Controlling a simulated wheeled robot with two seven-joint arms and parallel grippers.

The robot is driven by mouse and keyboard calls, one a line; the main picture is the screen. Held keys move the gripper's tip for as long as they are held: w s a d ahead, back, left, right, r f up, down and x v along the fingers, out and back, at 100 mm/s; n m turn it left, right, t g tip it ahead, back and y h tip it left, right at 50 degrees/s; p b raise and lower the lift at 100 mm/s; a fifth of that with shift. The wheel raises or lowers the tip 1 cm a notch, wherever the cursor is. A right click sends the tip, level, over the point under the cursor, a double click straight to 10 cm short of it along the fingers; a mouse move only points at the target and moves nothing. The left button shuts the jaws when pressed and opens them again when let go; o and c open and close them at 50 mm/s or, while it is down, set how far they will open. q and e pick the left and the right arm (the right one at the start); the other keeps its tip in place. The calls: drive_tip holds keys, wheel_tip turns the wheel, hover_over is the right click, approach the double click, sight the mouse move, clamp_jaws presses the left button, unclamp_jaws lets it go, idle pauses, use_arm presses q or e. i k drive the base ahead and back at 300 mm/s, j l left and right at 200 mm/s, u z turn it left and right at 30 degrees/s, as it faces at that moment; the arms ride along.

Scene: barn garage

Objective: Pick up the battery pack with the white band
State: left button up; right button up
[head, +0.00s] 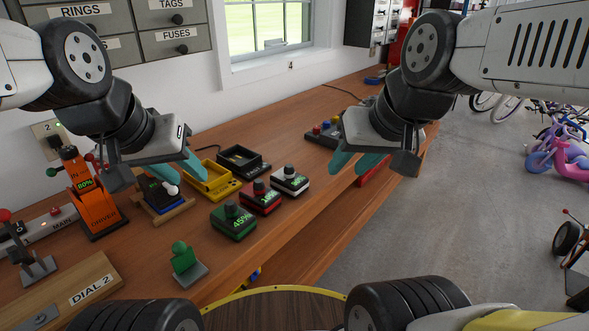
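The battery pack with the white band (289,181) stands on the wooden workbench, the farthest of three packs in a slanting row. It has a dark knob on top and a lit display. The red-banded pack (261,198) is beside it, and the green-banded pack (233,222) is nearest. My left gripper (192,171) is left of the packs with teal fingers apart, holding nothing visible. My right gripper (354,167) is right of the white-banded pack, with teal fingers apart and empty. Neither gripper touches a pack.
A yellow tray (213,183) and a black tray (243,162) lie behind the packs. An orange driver unit (89,198) stands at the left. A green-handled switch (185,260) is near the front edge. The workbench (310,212) is bare right of the packs.

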sight(288, 182)
drive_tip(key=l, duration=0.35)
drive_tip(key=k+l, duration=0.1)
drive_tip(key=l, duration=0.2)
drive_tip(key=i+l, duration=0.1)
drive_tip(key=l, duration=0.25)
drive_tip(key=i+l+z, duration=0.1)
drive_tip(key=l, duration=0.3)
drive_tip(key=i+l, duration=0.1)
drive_tip(key=l, duration=0.25)
drive_tip(key=i+l, duration=0.1)
drive_tip(key=l, duration=0.25)
drive_tip(key=i+l+z, duration=0.1)
drive_tip(key=l, duration=0.25)
drive_tip(key=i+l+z, duration=0.1)
drive_tip(key=i+l, duration=0.8)
drive_tip(key=i, duration=0.2)
drive_tip(key=i+l+z, duration=0.15)
drive_tip(key=i+l, duration=0.25)
drive_tip(key=i, duration=0.2)
drive_tip(key=i+j, duration=0.1)
drive_tip(key=i, duration=0.25)
drive_tip(key=i+j, duration=0.1)
drive_tip(key=i, duration=0.2)
drive_tip(key=u, duration=3.65)
drive_tip(key=i+j+u, duration=0.1)
drive_tip(key=i+j+z, duration=0.3)
drive_tip(key=i+j, duration=0.35)
drive_tip(key=i, duration=0.1)
